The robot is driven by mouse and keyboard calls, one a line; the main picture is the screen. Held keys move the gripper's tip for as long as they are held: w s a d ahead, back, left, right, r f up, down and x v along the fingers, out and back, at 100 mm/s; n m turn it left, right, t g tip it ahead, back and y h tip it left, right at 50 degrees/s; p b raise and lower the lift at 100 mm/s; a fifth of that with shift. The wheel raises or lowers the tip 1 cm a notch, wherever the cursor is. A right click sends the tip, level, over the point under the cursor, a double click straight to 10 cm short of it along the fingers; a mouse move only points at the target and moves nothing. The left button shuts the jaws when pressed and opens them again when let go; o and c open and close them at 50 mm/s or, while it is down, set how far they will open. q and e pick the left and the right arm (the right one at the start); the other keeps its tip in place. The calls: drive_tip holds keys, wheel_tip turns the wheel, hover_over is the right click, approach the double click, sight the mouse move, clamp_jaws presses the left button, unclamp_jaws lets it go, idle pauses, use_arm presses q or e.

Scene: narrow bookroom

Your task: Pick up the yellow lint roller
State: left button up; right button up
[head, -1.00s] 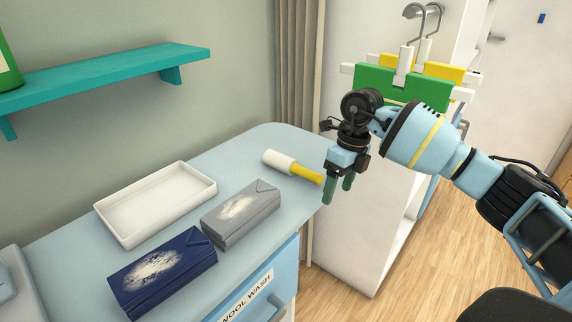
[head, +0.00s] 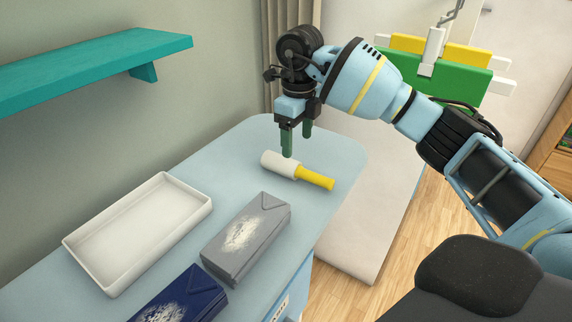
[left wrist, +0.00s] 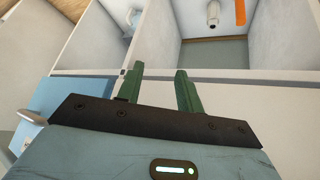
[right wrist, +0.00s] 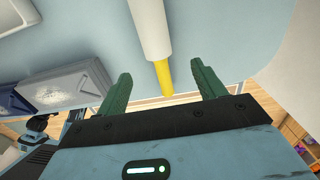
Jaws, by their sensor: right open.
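The lint roller (head: 314,178) lies on the light blue counter, with a white roll at its left end and a yellow handle pointing right. My right gripper (head: 297,145) is open and empty, pointing down just behind and above the roll. In the right wrist view the yellow handle (right wrist: 163,78) lies in line with the gap between the green fingers, with the white roll beyond it. I cannot tell the exact height of the fingertips above the counter. My left gripper (left wrist: 160,85) shows only in its wrist view, fingers apart with nothing between them.
A white tray (head: 72,251), a grey packet (head: 258,225) and a dark blue packet (head: 195,290) are on the counter (head: 340,160). A teal shelf (head: 90,62) is on the wall. Green and yellow items (head: 450,88) hang at the right.

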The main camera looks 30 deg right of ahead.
sight(296, 162)
drive_tip(key=shift+s+f, duration=0.15)
drive_tip(key=shift+f, duration=0.3)
drive_tip(key=shift+w+f, duration=0.2)
drive_tip(key=shift+f, duration=0.65)
drive_tip(key=shift+a+f, duration=0.15)
drive_tip(key=shift+f, duration=2.4)
drive_tip(key=c, duration=1.1)
drive_tip(key=shift+r, duration=0.15)
